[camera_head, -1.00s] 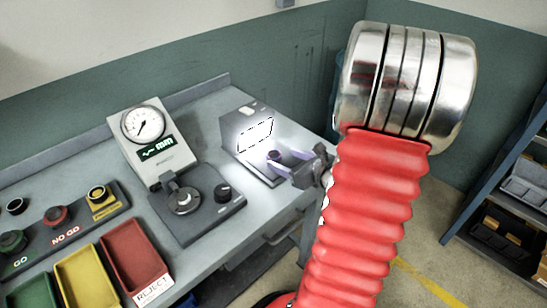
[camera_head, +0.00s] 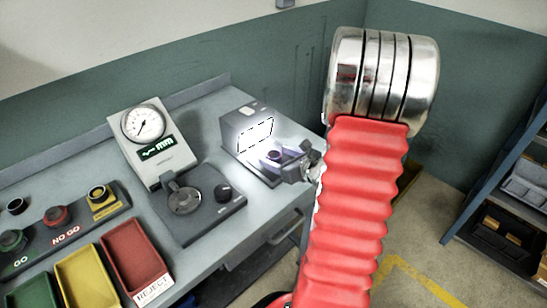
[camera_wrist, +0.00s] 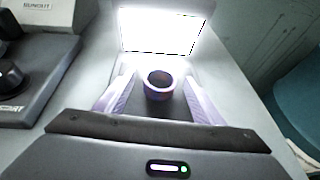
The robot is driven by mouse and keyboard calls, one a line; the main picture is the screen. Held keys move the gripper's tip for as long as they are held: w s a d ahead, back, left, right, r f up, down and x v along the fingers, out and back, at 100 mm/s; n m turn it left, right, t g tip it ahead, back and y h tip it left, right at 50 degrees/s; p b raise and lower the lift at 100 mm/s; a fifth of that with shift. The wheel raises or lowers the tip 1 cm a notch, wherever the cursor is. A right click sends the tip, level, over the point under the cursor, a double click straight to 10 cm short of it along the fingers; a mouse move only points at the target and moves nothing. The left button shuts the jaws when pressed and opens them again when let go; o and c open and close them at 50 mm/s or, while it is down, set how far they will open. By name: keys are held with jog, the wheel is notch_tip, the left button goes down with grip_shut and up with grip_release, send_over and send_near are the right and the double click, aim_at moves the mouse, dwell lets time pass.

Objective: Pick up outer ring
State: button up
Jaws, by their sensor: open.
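The outer ring (camera_wrist: 158,84) is a small dark purple-tinted ring on the platform of the lit inspection box. It shows in the wrist view between my two fingers and in the head view as a small dark ring (camera_head: 273,155). My gripper (camera_wrist: 160,95) is open, with one pale purple finger on each side of the ring and visible gaps between. In the head view my gripper (camera_head: 276,160) reaches in from the right, at the front of the box. The fingertips' exact height against the ring is hard to tell.
The lit box (camera_head: 236,130) has a bright panel (camera_wrist: 165,28) close behind the ring. A dial gauge (camera_head: 150,135) with a dark measuring base (camera_head: 218,215) stands to the left. Red (camera_head: 134,250) and yellow (camera_head: 85,282) trays lie at the front left of the bench.

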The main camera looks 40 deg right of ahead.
aim_at(278, 162)
dwell(0.4)
jog(key=c, duration=1.3)
jog(key=shift+r, duration=0.2)
notch_tip(278, 162, up, 10)
jog(key=shift+f, duration=0.15)
dwell(0.4)
